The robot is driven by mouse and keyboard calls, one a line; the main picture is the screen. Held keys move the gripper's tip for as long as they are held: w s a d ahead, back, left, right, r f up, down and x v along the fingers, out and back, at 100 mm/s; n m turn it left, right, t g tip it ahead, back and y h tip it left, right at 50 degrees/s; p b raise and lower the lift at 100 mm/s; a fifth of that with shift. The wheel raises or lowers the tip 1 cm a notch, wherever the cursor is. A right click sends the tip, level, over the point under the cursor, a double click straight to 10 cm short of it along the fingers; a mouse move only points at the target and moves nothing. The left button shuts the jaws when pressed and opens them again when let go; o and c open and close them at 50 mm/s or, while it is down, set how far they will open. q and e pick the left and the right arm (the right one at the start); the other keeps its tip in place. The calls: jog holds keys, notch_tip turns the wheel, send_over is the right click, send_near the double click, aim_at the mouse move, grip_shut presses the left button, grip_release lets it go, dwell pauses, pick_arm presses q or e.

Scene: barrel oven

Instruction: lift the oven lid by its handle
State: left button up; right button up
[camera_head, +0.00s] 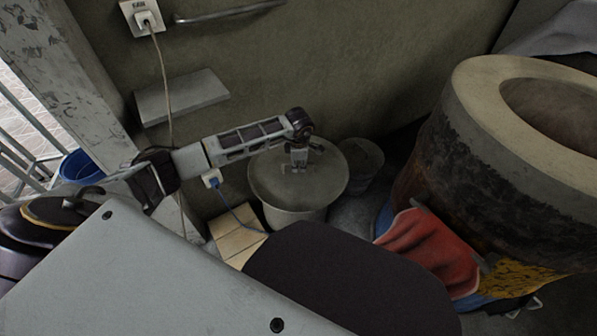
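A round grey-green lid (266,179) lies flat on a pale bucket-like container (294,215) on the floor, near the middle of the head view. My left gripper (297,169) points down over the middle of this lid. Small parts show at its fingertips, but I cannot tell the handle from the fingers, or whether they touch. Whether the fingers are open or shut is too small to tell. The large barrel oven (440,150) stands at the right, with a thick pale rim and an open round mouth. My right gripper is not in view.
A smaller grey bucket (361,160) stands just right of the lidded container. A red cloth (432,247) hangs at the oven's lower front. A blue tub (80,167) is at the left.

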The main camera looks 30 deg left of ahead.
pick_arm(q)
jog(key=shift+f, duration=0.15)
jog(key=shift+c, duration=0.2)
dwell(0.3)
grip_shut()
dwell(0.4)
